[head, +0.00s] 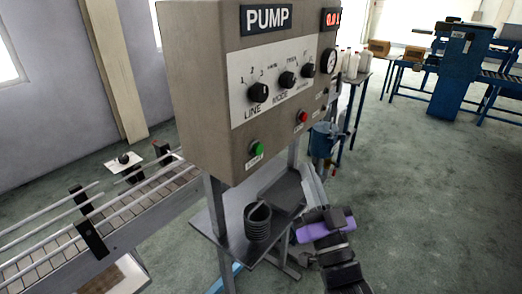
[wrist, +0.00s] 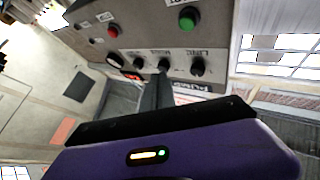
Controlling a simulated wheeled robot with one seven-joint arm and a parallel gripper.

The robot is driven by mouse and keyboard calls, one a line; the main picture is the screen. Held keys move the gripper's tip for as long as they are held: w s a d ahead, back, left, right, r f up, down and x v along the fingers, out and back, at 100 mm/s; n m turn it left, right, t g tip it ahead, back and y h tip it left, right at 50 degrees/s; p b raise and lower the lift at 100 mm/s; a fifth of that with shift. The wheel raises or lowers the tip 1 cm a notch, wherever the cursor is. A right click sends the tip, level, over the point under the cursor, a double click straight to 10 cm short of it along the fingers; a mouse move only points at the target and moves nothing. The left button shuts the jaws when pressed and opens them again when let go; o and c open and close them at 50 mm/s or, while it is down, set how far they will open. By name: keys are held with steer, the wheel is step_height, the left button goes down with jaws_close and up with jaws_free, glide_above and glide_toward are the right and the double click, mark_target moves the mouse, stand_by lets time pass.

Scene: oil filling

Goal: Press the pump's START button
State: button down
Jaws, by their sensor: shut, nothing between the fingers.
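The grey pump control box (head: 200,100) stands on a metal frame, with "PUMP" on its front. A round green button (head: 257,148) sits low on the left of its front panel, with a small label under it too small to read. The same green button (wrist: 187,18) shows upside down at the top of the wrist view. A red button (head: 303,117) is to its right. My gripper (wrist: 163,80) has its dark fingers shut and empty, apart from the green button. In the head view its purple body is low, below and right of the box.
Several black knobs (head: 258,92) stick out of the panel above the buttons. A dark coil (head: 257,222) stands on the metal shelf (head: 227,232) below the box. A conveyor (head: 70,238) runs at the left.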

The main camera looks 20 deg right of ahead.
mark_target(259, 149)
steer(key=w+a+b, duration=0.5)
steer(key=w+b, duration=0.2)
steer(key=b, duration=0.6)
steer(key=shift+b, duration=0.4)
steer(key=shift+w+a, duration=0.1)
steer(key=shift+a, duration=0.05)
stand_by(1.7)
steer(key=shift+w+a+b, duration=0.2)
steer(key=shift+w+b, duration=0.1)
steer(key=shift+b, duration=0.15)
steer(key=shift+w+a+b, duration=0.35)
steer(key=shift+w+b, duration=0.1)
steer(key=shift+b, duration=0.05)
stand_by(0.8)
stand_by(0.3)
steer(key=shift+s+d+p, duration=0.55)
steer(key=shift+s+d, duration=0.05)
steer(key=shift+s, duration=0.2)
